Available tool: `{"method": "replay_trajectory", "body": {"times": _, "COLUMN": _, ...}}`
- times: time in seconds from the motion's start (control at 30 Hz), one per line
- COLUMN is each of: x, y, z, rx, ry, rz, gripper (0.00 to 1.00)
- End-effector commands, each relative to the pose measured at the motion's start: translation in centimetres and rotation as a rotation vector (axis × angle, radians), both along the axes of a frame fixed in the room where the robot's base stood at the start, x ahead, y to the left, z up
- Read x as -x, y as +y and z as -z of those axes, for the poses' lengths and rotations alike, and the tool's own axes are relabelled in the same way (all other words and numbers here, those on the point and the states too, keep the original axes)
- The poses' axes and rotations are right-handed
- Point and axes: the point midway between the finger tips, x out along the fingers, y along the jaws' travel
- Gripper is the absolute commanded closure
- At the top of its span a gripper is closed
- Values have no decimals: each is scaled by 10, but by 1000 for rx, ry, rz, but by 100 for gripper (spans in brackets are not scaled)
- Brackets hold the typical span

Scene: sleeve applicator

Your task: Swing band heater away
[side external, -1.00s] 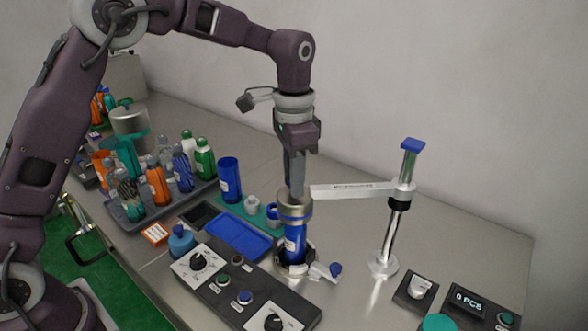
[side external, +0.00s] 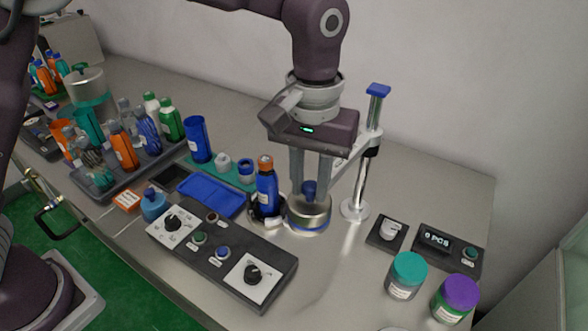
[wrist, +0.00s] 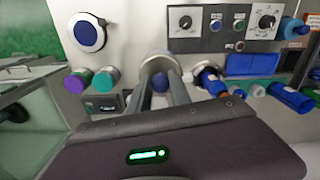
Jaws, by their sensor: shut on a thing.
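The band heater (side external: 308,214) is a metal ring with a blue lower edge, on a pale swing arm (side external: 345,160) from a chrome post (side external: 361,186). My gripper (side external: 310,188) points down with its two fingers around the blue knob (side external: 309,189) on the heater. It is shut on this knob, which also shows between the fingers in the wrist view (wrist: 160,84). The blue bottle with an orange cap (side external: 267,191) stands upright in its holder, left of the heater. The heater is beside the bottle, not around it. My gripper partly hides the swing arm.
A control panel (side external: 184,247) with knobs and buttons lies in front. Bottles stand in a grey tray (side external: 100,184) at left. A counter display (side external: 436,238) and two lidded jars (side external: 406,277) are at right. The bench between the post and back wall is bare.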

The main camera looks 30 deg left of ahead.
Motion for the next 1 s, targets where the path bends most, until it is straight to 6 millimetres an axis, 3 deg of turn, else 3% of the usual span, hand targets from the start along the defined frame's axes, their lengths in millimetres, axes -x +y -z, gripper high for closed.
{"method": "replay_trajectory", "body": {"times": 0.67, "x": -1, "y": -16, "z": -1, "rx": 9, "ry": -8, "rz": -57, "gripper": 100}}
{"method": "replay_trajectory", "body": {"times": 0.7, "x": -1, "y": -16, "z": -1, "rx": 9, "ry": -7, "rz": -57, "gripper": 72}}
{"method": "replay_trajectory", "body": {"times": 0.8, "x": -1, "y": -15, "z": -1, "rx": 8, "ry": -7, "rz": -56, "gripper": 54}}
{"method": "replay_trajectory", "body": {"times": 1.0, "x": -1, "y": -14, "z": -1, "rx": 3, "ry": -4, "rz": -57, "gripper": 54}}
